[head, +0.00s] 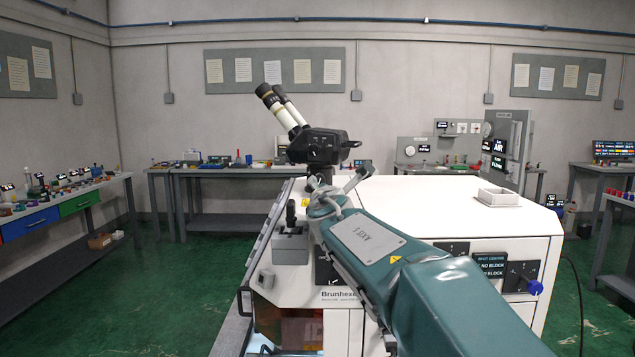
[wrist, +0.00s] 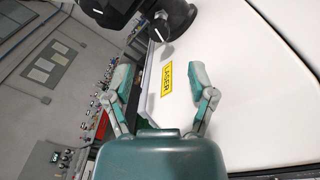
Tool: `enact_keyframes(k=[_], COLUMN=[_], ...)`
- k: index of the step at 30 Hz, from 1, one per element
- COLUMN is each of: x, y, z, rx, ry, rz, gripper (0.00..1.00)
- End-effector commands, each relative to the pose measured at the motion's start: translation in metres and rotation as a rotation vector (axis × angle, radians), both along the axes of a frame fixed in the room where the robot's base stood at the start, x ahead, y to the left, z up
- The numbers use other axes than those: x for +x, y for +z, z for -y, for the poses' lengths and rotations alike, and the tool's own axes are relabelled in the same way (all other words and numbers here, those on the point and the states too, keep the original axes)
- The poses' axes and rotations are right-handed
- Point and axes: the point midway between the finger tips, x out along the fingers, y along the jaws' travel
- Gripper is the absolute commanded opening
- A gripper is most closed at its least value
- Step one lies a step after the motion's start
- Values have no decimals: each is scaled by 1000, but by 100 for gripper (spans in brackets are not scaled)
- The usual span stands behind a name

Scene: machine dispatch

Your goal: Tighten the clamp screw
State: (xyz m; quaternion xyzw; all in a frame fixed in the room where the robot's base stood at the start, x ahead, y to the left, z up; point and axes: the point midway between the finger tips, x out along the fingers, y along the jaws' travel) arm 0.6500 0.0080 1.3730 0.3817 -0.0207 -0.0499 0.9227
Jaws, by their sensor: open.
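A black microscope head (head: 318,146) with pale twin eyepiece tubes (head: 283,105) stands over the far left part of the white machine. In the wrist view, black microscope parts (wrist: 178,14) show at the top, with a small projecting piece (wrist: 163,26). I cannot tell whether this piece is the clamp screw. My gripper (head: 338,178) is just below and in front of the microscope head. In the wrist view, my gripper (wrist: 161,78) is open, its two fingers wide apart with nothing between them. The microscope parts lie beyond the fingertips.
The white machine top (head: 430,200) is mostly clear, with a small square tray (head: 498,197) at right. A joystick box (head: 291,240) sits at its left front. A yellow LASER label (wrist: 168,79) shows beyond the fingers. Cluttered benches (head: 60,205) line the walls.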

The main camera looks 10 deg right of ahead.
Motion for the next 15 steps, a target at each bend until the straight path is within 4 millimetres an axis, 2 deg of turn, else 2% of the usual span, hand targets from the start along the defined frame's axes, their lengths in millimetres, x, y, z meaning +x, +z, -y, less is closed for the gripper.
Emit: enact_keyframes(k=[9,15], x=[49,72], y=[-2,-2], z=[6,9], rx=[2,2], ry=[-1,-1], rz=[-1,-2], gripper=[72,72])
